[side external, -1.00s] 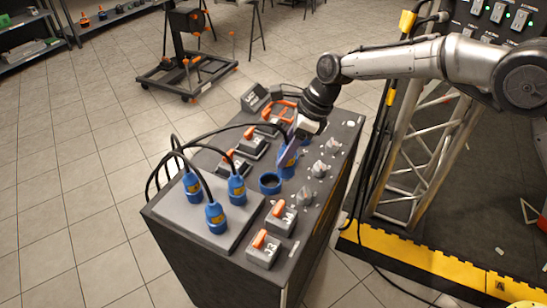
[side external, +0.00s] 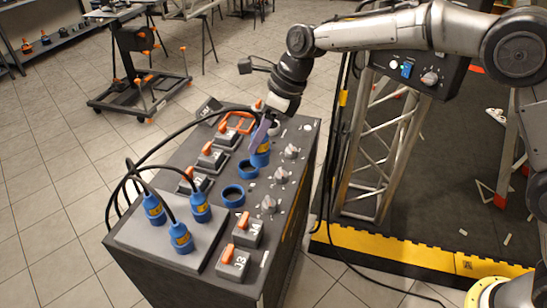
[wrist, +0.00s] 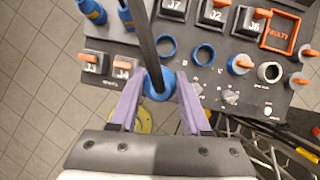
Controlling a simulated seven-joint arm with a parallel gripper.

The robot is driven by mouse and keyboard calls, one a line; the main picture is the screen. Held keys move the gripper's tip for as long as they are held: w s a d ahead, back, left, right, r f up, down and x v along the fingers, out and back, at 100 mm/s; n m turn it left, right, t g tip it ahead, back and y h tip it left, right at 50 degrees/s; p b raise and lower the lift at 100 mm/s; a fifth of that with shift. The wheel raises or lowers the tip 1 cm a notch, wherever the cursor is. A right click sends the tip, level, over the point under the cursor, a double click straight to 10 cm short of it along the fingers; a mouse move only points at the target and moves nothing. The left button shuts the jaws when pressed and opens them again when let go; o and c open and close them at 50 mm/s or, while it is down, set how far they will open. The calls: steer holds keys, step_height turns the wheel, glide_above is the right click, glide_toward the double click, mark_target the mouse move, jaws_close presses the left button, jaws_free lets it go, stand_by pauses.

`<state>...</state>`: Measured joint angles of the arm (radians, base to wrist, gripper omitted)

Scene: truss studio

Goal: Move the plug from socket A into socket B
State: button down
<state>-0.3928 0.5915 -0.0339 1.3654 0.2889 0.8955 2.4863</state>
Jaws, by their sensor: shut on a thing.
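My gripper (side external: 266,124) is shut on a blue plug (side external: 261,154), with its purple fingers on either side. In the wrist view the plug (wrist: 159,83) sits between the fingertips (wrist: 159,100), and its black cable runs up past the frame's top. Two empty blue ring sockets lie on the panel: a farther one (side external: 249,168), just beside and below the plug in the side view, and a nearer one (side external: 233,195). Both look open in the wrist view, (wrist: 204,52) and (wrist: 167,46). The plug looks raised clear of them. I cannot read which is A or B.
Several blue plugs (side external: 180,238) with looping black cables stand on the console's (side external: 150,262) left part. Orange-handled switches (side external: 233,262) and grey knobs (side external: 281,175) flank the sockets. A grey ring (wrist: 269,72) and an orange frame (wrist: 281,32) are at the far end.

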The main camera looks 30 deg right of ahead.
steer(key=w+f+m+t, duration=0.1)
steer(key=w+f+m, duration=0.15)
steer(key=w, duration=0.85)
step_height(320, 180, down, 11)
steer(key=w+d+h, duration=0.1)
steer(key=w+d, duration=0.1)
steer(key=shift+w+r, duration=0.2)
steer(key=shift+w, duration=0.05)
steer(key=shift+f+m, duration=0.25)
steer(key=shift+f, duration=1.35)
stand_by(1.1)
jaws_free()
stand_by(0.4)
step_height(320, 180, up, 9)
stand_by(1.1)
